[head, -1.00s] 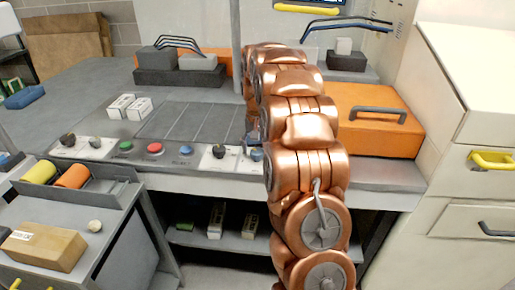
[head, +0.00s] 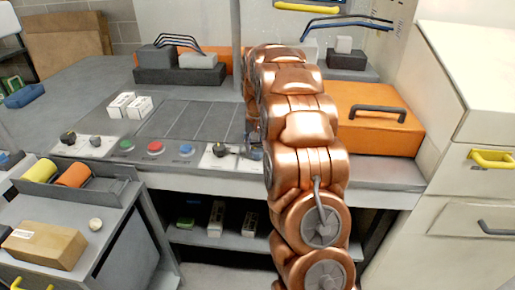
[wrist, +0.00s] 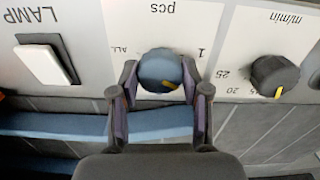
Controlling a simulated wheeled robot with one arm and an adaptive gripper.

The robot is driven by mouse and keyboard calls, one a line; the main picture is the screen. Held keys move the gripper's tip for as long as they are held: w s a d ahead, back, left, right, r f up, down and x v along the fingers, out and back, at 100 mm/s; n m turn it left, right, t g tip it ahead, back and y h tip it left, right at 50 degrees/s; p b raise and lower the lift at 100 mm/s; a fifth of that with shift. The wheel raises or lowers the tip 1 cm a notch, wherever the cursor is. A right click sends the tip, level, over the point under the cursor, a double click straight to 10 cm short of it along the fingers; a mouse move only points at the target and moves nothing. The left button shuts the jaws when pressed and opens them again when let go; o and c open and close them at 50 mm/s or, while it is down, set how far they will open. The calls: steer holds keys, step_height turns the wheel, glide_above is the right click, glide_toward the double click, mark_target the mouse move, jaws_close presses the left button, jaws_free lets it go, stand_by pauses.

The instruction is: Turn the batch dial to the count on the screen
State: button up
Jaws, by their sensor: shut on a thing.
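The batch dial (wrist: 158,66) is a round blue-grey knob with a yellow pointer mark on a white plate marked "pcs", seen upside down in the wrist view. "1" and "ALL" are readable beside it; other marks are hidden. The pointer lies toward the lower right of that picture. My gripper (wrist: 160,78) has a finger on each side of the dial and is shut on it. In the head view my gripper (head: 247,150) is at the console's front edge, mostly behind my arm, and hides most of the dial. I see no readable count on a screen.
A black m/min dial (wrist: 275,76) sits close beside the batch dial. A white LAMP rocker (wrist: 46,64) is on its other side. Green (head: 127,145), red (head: 155,147) and blue (head: 186,149) buttons line the console. An orange case (head: 372,125) stands right of my arm.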

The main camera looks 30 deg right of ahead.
stand_by(0.3)
steer(key=m+b, duration=0.2)
steer(key=m, duration=0.1)
steer(key=shift+f, duration=0.15)
steer(key=shift+m+b, duration=0.75)
steer(key=shift+m, duration=1.65)
steer(key=shift+d, duration=0.1)
steer(key=o, duration=1.1)
steer(key=shift+r, duration=0.25)
